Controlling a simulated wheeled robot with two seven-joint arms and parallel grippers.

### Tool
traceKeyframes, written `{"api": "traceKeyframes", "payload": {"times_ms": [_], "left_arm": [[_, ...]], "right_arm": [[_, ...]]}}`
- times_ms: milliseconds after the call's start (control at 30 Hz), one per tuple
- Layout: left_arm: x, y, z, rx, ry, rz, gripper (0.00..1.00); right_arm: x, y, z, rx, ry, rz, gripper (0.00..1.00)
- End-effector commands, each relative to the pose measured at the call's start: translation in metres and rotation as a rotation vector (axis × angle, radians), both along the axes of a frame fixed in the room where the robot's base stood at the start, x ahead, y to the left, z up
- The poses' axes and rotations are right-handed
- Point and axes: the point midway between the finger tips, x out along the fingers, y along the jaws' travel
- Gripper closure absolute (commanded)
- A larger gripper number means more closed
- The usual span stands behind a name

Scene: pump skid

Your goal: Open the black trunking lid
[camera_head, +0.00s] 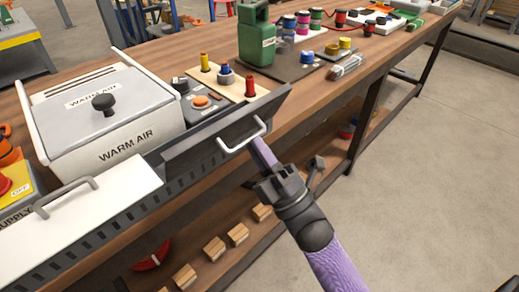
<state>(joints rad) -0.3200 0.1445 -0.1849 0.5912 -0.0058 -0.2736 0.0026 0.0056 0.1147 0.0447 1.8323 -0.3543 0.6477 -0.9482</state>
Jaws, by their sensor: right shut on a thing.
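The black trunking lid (200,143) is on the slotted grey trunking (125,232) along the front edge of the bench. It is tilted up, with its dark face toward me, and is not flat like the white lid (95,213) to its left. A pale bar handle (243,138) is on the black lid's right part. My right gripper (263,152) comes from the lower right and is shut on this handle. The fingertips are partly hidden at the handle. My left gripper is not in view.
A white WARM AIR box (110,125) with a black knob stands behind the trunking. A panel with coloured terminals (225,82), a green canister (256,40) and several spools are on the bench. Wooden blocks (238,233) lie on the lower shelf. The floor at right is clear.

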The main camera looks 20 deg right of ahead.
Motion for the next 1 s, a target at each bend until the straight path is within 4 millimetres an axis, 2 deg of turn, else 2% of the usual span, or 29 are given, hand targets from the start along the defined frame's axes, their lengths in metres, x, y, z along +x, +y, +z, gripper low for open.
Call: {"api": "traceKeyframes", "payload": {"times_ms": [133,167,200,300,333,667,1000], "left_arm": [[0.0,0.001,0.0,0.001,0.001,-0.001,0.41],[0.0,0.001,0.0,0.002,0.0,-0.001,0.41],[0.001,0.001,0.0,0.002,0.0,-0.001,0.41],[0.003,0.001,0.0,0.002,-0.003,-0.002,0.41],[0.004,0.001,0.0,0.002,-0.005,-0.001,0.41],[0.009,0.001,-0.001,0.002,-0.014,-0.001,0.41],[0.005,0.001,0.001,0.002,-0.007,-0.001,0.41]], "right_arm": [[0.0,0.001,0.0,-0.001,0.0,0.003,1.0],[0.0,0.001,0.0,-0.001,0.0,0.003,0.84],[0.0,0.001,0.0,-0.001,0.001,0.003,0.76],[0.0,0.001,0.0,-0.001,0.001,0.002,0.54],[0.0,0.001,0.0,-0.001,0.001,0.002,0.5],[-0.006,-0.002,-0.006,-0.001,0.004,0.001,0.5],[-0.063,-0.022,-0.055,-0.001,0.005,0.002,0.5]]}}
